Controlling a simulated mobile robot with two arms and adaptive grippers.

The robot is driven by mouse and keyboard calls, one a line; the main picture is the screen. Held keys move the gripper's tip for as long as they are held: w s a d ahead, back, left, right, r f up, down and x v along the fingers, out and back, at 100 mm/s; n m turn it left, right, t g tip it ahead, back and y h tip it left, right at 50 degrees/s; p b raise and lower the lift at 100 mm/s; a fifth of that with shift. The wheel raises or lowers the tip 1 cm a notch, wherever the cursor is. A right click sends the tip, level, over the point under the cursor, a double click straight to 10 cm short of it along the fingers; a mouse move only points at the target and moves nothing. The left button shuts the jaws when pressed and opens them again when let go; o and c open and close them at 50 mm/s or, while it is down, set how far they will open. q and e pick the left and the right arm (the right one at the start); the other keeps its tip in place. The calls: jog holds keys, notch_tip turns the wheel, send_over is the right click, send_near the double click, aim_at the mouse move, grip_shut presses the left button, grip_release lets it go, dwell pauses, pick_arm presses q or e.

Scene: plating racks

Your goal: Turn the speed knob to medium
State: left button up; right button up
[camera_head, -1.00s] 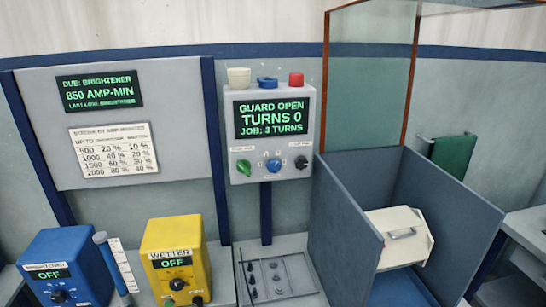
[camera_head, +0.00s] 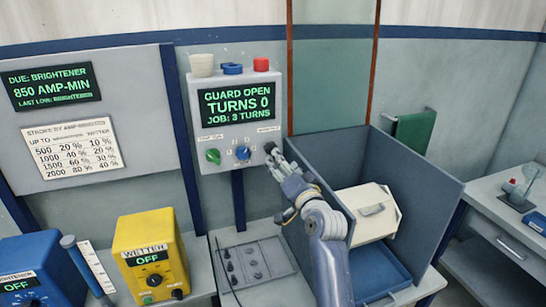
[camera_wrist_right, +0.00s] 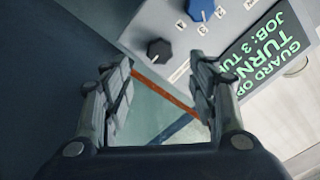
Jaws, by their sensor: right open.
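My right gripper (camera_head: 280,164) is just below and right of the black knob, partly in front of the box's lower right corner. In the right wrist view the black knob (camera_wrist_right: 160,50) lies ahead of the open, empty fingers (camera_wrist_right: 158,72), and the blue knob (camera_wrist_right: 200,8) is at the top edge. My left gripper is out of view.
The box screen (camera_head: 237,105) reads guard open, turns 0, job 3 turns. Yellow (camera_head: 150,240) and blue (camera_head: 50,265) dosing units stand at the left.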

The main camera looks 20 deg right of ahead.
aim_at(271, 150)
jog(key=shift+w+a+f+b, duration=0.1)
jog(key=shift+w+b, duration=0.75)
jog(key=shift+w, duration=1.1)
jog(key=shift+w+a+b, duration=0.1)
jog(key=shift+w+b, duration=0.7)
jog(key=shift+w, duration=1.1)
jog(key=c, duration=1.1)
